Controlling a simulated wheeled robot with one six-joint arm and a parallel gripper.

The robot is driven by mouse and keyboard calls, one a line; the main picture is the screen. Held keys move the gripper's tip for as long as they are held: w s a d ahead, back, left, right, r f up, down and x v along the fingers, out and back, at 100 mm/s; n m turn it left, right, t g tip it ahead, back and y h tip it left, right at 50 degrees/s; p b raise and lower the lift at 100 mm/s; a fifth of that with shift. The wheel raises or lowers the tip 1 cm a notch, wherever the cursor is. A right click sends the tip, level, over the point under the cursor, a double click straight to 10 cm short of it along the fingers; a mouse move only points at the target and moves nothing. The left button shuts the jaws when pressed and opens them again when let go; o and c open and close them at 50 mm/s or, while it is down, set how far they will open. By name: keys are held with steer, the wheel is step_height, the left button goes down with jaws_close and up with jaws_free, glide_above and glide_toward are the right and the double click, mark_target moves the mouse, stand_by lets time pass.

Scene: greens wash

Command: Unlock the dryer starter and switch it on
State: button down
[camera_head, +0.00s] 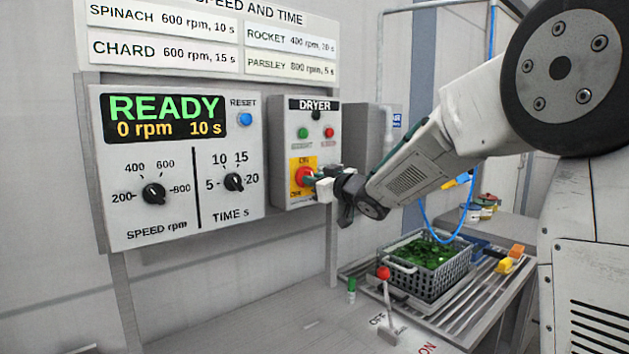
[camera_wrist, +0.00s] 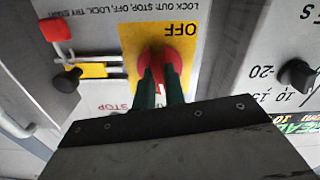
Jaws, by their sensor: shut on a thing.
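The dryer starter (camera_head: 285,122) is a grey wall box labelled DRYER, with a green and a red button above a yellow ON/OFF plate (camera_head: 293,167). Its red rotary handle (camera_head: 304,176) sits on that plate; it also shows in the wrist view (camera_wrist: 160,62), near the upside-down word OFF. My gripper (camera_head: 315,178) reaches in from the right, and its two green fingers (camera_wrist: 160,92) are shut on the red handle. A small red block (camera_wrist: 55,30) and a dark knob (camera_wrist: 68,80) show beside the plate; I cannot tell whether either is a lock. The fingers partly hide the handle.
The speed and time panel (camera_head: 180,215), left of the starter, reads READY, 0 rpm, 10 s. Below right, a grey basket of greens (camera_head: 400,265) stands on a slatted rack. A red-knobbed lever (camera_head: 384,274) rises from the counter in front. A blue hose (camera_head: 428,218) hangs behind my arm.

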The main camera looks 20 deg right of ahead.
steer(key=shift+m, duration=1.1)
steer(key=shift+f, duration=0.1)
steer(key=c, duration=1.5)
jaws_free()
steer(key=v, duration=0.7)
steer(key=shift+s+d, duration=0.2)
steer(key=shift+s, duration=0.15)
